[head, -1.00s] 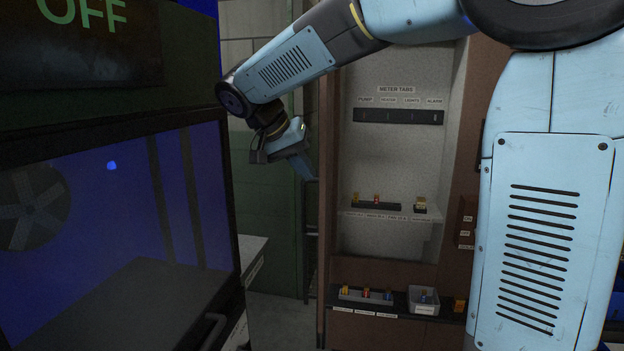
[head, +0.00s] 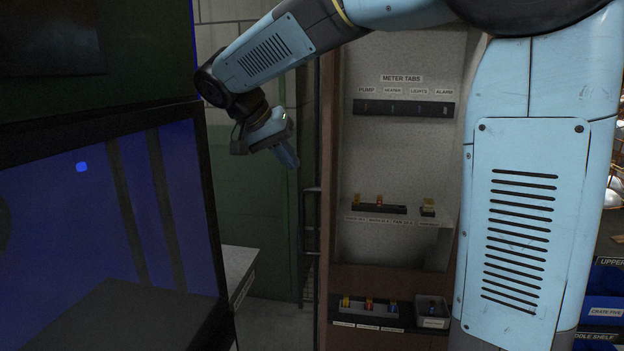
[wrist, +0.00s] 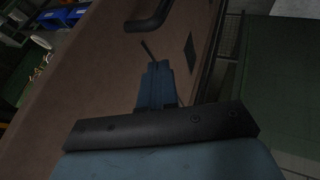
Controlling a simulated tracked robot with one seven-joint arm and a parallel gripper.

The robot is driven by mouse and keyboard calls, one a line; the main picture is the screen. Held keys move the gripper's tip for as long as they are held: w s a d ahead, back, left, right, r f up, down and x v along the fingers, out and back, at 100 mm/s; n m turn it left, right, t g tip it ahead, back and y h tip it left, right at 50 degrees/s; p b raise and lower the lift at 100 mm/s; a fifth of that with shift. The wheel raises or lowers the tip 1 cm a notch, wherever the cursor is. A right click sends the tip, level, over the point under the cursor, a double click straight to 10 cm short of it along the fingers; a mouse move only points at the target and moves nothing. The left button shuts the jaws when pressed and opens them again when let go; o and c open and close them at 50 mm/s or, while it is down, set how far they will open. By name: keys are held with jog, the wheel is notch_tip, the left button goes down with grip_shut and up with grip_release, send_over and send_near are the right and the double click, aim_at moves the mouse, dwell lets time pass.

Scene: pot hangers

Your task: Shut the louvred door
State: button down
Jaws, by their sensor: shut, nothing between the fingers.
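A tall brown panel (head: 328,190) stands at the left side of the open meter cabinet in the head view, seen nearly edge-on. It may be the louvred door, but no louvres show. In the wrist view a broad brown face (wrist: 95,75) with a dark handle (wrist: 150,20) fills the upper left; it looks like the same panel. My gripper (head: 292,161) is shut and empty, left of the panel, pointing down and right. In the wrist view its closed fingers (wrist: 155,75) lie in front of the brown face; I cannot tell whether they touch it.
The cabinet's shelf (head: 385,219) and lower ledge (head: 385,325) hold small coloured tabs. A dark-framed blue screen or window (head: 100,220) takes the left, with a pale counter (head: 238,265) beside it. Blue crates (head: 604,308) stand at the right. Some floor (head: 275,325) is clear.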

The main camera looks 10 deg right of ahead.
jog(key=x, duration=1)
jog(key=shift+w+d, duration=0.2)
jog(key=shift+w, duration=0.2)
